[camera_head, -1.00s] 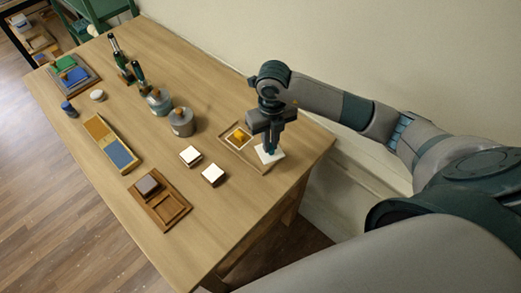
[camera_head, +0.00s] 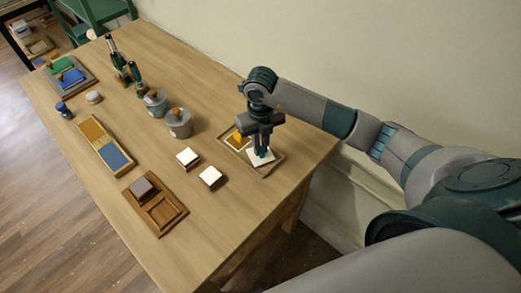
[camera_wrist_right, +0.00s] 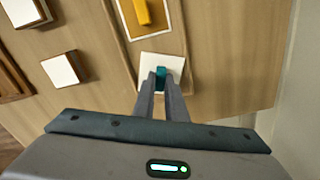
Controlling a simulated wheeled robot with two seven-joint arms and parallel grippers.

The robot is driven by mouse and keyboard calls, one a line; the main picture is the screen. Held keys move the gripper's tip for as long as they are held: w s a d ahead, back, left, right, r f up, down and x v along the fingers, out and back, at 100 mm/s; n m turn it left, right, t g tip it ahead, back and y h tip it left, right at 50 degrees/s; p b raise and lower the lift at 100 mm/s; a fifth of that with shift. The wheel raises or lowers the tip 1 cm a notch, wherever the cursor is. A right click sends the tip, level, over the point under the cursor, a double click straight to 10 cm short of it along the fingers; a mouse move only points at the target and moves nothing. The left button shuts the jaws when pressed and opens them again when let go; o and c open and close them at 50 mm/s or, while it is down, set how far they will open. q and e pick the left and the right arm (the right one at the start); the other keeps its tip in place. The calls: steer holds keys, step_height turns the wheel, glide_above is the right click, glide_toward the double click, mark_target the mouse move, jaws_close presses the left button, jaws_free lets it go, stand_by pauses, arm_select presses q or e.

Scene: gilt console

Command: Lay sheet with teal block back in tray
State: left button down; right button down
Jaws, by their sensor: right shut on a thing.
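A white sheet (camera_head: 264,160) with a teal block (camera_wrist_right: 160,76) standing on it is in my right gripper (camera_head: 262,149). The gripper is shut on the teal block, pointing down. The sheet (camera_wrist_right: 150,60) is over the right part of a light wooden tray (camera_head: 283,159); I cannot tell whether it touches the tray floor. The tray's other part holds a sheet with a yellow block (camera_head: 239,137), which also shows at the top of the right wrist view (camera_wrist_right: 143,12). My left gripper is not in view.
Two white-topped blocks (camera_head: 210,177) (camera_head: 187,157) lie left of the tray. A brown tray with a grey block (camera_head: 142,188), a tray with orange and blue areas (camera_head: 92,130) and grey lidded pots (camera_head: 178,125) stand farther left. The table's right edge is close to the tray.

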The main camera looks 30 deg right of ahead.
steer(key=shift+f, duration=0.55)
steer(key=shift+f, duration=0.15)
steer(key=c, duration=1.8)
jaws_free()
